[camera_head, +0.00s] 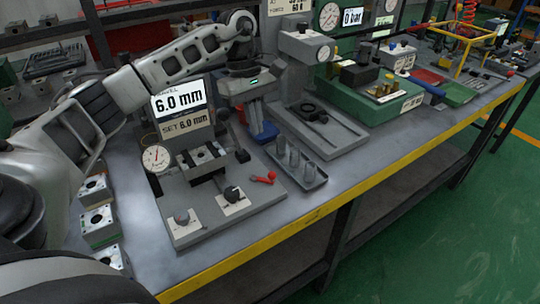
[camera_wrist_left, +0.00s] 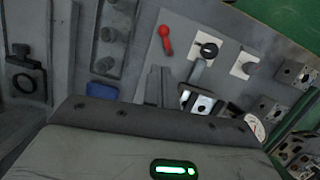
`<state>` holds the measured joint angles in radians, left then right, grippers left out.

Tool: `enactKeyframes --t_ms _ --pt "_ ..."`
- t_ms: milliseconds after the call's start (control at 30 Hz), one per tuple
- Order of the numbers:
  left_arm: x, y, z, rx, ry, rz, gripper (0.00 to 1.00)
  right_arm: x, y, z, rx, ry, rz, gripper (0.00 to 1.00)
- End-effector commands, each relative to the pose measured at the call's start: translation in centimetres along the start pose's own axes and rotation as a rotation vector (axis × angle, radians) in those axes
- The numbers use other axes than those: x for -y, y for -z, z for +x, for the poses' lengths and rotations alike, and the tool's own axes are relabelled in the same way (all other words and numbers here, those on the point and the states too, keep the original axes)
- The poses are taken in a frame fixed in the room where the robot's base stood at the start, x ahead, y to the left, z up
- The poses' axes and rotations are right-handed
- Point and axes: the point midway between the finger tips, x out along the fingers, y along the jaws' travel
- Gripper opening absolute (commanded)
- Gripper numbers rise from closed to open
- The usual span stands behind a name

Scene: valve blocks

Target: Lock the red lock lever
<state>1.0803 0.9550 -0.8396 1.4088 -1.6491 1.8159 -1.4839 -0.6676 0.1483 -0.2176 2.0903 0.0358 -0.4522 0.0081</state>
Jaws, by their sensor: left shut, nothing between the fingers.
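The red lock lever (camera_head: 264,178) is small. It lies low on the right part of the grey gauge fixture's base plate (camera_head: 205,232). It also shows in the left wrist view (camera_wrist_left: 165,38), near the top middle, with its round end lower. My left gripper (camera_head: 258,118) hangs behind the lever in the head view, pointing down. Its fingers show close together in the left wrist view (camera_wrist_left: 159,82), shut and empty, apart from the lever. The fingertips are hard to make out in the head view. My right gripper is not in view.
The fixture carries a 6.0 mm display (camera_head: 179,98), a dial gauge (camera_head: 156,158), a clamped block (camera_head: 203,157) and black knobs. A tray of grey pegs (camera_head: 296,167) stands right of the lever. Valve blocks (camera_head: 97,188) line the left. A blue part (camera_head: 266,133) sits near my gripper.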

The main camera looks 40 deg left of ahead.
Motion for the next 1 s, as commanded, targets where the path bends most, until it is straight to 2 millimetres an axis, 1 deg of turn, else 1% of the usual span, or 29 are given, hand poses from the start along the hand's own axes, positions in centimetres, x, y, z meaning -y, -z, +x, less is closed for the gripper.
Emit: enactKeyframes --t_ms 267,367,467,700,800,900,1000 --pt "0.0 -0.1 0.2 0.002 0.0 -0.001 0.0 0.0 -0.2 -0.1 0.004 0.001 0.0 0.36" --pt "0.0 -0.1 0.8 0.003 0.003 -0.001 0.0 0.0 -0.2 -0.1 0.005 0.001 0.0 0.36" --pt "0.0 -0.1 2.2 0.004 0.004 -0.001 0.0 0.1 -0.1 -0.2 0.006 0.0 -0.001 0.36" --pt "0.0 -0.2 6.6 0.006 0.004 -0.001 0.0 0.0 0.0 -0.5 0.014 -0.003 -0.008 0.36" --pt "0.0 -0.2 8.2 0.005 0.002 -0.001 0.0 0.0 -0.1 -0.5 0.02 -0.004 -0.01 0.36" --pt "0.0 -0.2 9.2 0.005 0.001 -0.002 0.0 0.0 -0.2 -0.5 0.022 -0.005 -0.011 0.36" --pt "0.0 -0.2 9.9 0.005 0.0 -0.001 0.0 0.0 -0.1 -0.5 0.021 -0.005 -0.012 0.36"
